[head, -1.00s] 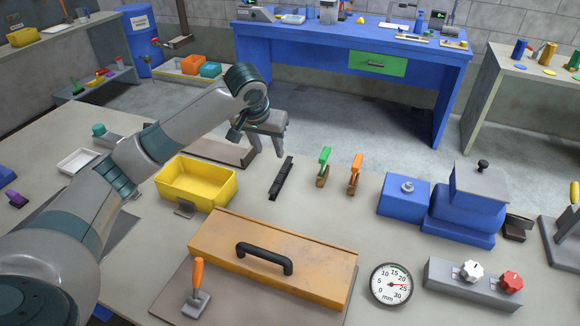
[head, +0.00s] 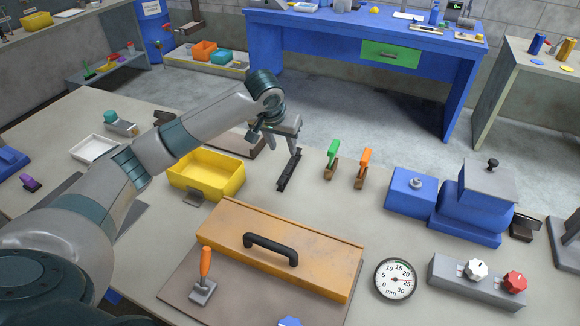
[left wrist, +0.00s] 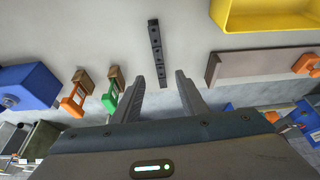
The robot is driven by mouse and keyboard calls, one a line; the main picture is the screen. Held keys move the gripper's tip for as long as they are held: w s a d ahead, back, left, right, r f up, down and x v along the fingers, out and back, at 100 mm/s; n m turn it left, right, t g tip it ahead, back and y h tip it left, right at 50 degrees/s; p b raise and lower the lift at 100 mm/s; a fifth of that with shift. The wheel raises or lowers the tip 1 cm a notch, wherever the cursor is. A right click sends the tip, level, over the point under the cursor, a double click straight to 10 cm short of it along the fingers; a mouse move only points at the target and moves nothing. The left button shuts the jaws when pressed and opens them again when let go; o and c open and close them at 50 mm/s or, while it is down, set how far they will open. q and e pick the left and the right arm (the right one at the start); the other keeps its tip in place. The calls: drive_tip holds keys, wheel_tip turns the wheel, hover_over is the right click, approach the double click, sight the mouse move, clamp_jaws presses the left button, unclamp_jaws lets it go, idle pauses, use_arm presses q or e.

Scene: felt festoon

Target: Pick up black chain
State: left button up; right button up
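The black chain (head: 289,171) lies straight on the grey table, between the yellow bin and the green-handled clamp. In the left wrist view the chain (left wrist: 157,52) runs up from the space between my fingers. My left gripper (head: 284,152) is above the far end of the chain, fingers pointing down. The left wrist view shows the left gripper (left wrist: 160,82) with its fingers apart and nothing held. The gap to the chain is hard to judge. My right gripper is not in view.
A yellow bin (head: 207,188) stands left of the chain. Green (head: 332,158) and orange (head: 363,168) handled clamps stand to its right. A wooden box lid with black handle (head: 282,225) lies in front. Bare table surrounds the chain.

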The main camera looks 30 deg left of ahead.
use_arm(q)
drive_tip(key=p, duration=0.2)
hover_over(290, 165)
drive_tip(key=s, duration=0.3)
wheel_tip(290, 165, down, 7)
drive_tip(key=shift+d+r, duration=0.1)
drive_tip(key=shift+w, duration=0.1)
drive_tip(key=shift+w+f+p, duration=0.25)
drive_tip(key=shift+f+p, duration=0.1)
drive_tip(key=shift+f, duration=0.05)
drive_tip(key=p+x, duration=0.1)
drive_tip(key=x, duration=0.2)
drive_tip(key=shift+d+r, duration=0.1)
drive_tip(key=shift+w+f, duration=0.3)
drive_tip(key=shift+f, duration=0.3)
drive_tip(key=shift+c, duration=0.3)
clamp_jaws()
